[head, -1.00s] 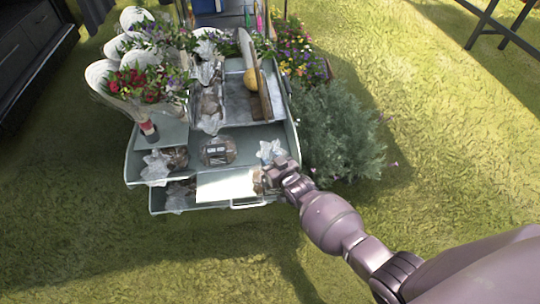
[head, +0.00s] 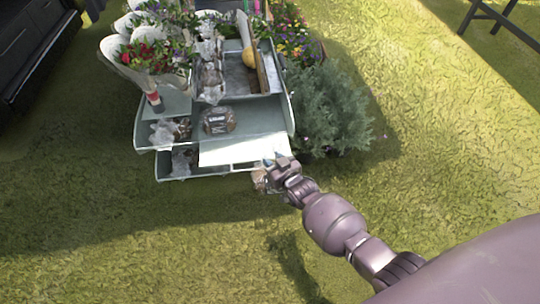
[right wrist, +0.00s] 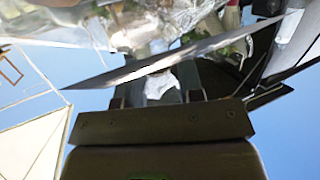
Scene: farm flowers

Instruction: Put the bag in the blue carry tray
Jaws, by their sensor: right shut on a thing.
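My right gripper (head: 272,172) is shut on a bag (head: 260,181) with brown contents, just off the front right of the tiered stand. Much of the bag is hidden by the gripper. In the right wrist view, whitish wrapping (right wrist: 161,88) shows between the fingers. The stand has pale blue-grey trays; the upper front one (head: 262,112) holds another brown bag (head: 218,120) and a clear-wrapped bag (head: 165,132) at its left. I cannot tell which tray is the blue carry tray. My left gripper is not in view.
A lower tray (head: 215,173) juts out below, with a white panel (head: 243,150) above its right part. Wrapped bouquets (head: 147,60) stand at the left. A bushy grey-green plant (head: 328,108) is close on the right. Open grass lies in front.

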